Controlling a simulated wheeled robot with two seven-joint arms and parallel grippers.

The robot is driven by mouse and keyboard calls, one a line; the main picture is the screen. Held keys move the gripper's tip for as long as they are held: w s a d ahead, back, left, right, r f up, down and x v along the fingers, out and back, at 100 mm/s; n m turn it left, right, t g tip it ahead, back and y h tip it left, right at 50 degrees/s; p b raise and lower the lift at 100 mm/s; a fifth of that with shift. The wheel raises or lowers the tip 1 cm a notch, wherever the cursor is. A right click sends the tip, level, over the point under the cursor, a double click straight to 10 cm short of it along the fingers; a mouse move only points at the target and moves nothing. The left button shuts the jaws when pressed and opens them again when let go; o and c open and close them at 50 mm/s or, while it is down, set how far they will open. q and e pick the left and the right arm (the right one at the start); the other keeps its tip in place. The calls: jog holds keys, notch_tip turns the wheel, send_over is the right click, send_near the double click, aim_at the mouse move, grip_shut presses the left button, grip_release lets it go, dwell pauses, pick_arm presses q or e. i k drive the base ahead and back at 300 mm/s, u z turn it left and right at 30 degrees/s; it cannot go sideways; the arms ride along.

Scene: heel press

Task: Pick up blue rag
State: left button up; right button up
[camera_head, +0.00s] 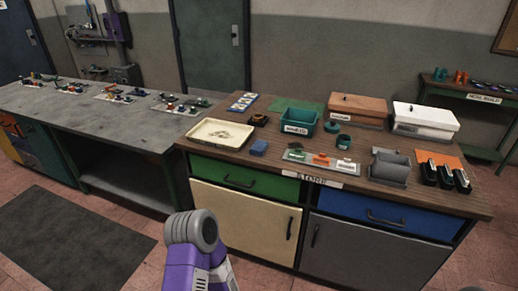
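A small blue thing (259,147), which looks like the folded blue rag, lies on the wooden top of the store cabinet (226,150). It is near the front edge, just right of the cream tray. Its cloth texture is too small to make out. Neither of my grippers is in view. Only a purple and grey part of one of my arms shows at the bottom centre, in front of the cabinet and below its top. Nothing touches the blue thing.
Near the rag stand a cream tray (192,132), a teal bin (299,121) and a grey strip (294,154) with small parts. Brown (358,107) and white (425,119) boxes stand behind. A grey workbench (100,120) adjoins on the left. A dark mat (70,240) lies on the floor.

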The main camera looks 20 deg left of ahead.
aim_at(259, 148)
jog(key=u, duration=0.25)
jog(key=k, duration=0.35)
jog(key=u, duration=1.05)
jog(key=k, duration=1)
jog(key=u, duration=0.75)
jog(key=i, duration=1.75)
jog(key=z, duration=0.8)
jog(key=i, duration=1.3)
jog(key=z, duration=1.25)
